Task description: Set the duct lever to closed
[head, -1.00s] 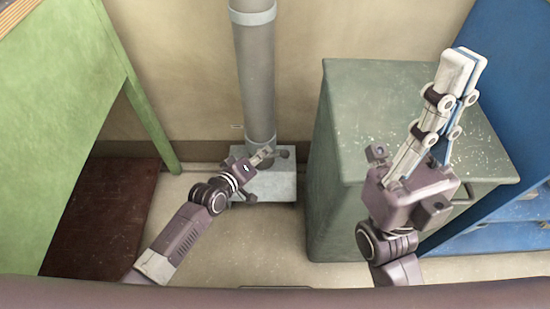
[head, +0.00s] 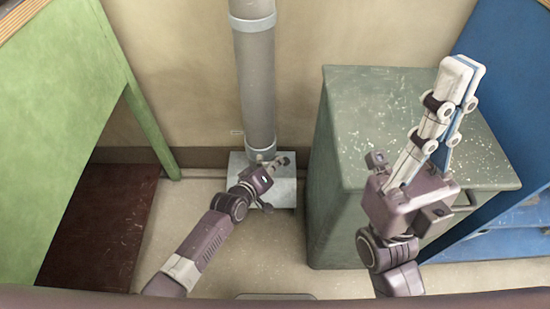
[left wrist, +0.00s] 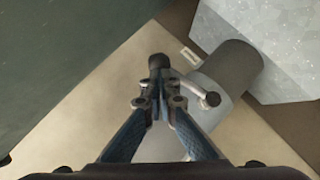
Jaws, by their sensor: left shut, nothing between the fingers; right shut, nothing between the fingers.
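The duct is a grey upright pipe (head: 256,85) against the wall, standing on a pale box-like base (head: 284,192). In the left wrist view the pipe (left wrist: 233,70) shows with a short pale lever rod with a dark end (left wrist: 203,94) beside it. The lever is mostly hidden in the head view, and I cannot tell its setting. My left gripper (head: 273,165) is shut and empty at the foot of the pipe. Its fingers (left wrist: 158,85) are close to the lever; contact is unclear. My right gripper (head: 464,78) is shut and empty, raised above the green-grey cabinet.
The green-grey cabinet (head: 350,125) stands right of the pipe, with a blue unit (head: 515,120) beyond it. A green table-like piece (head: 60,100) stands at the left, above a dark red-brown panel (head: 95,220). Pale floor (head: 180,215) lies open between.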

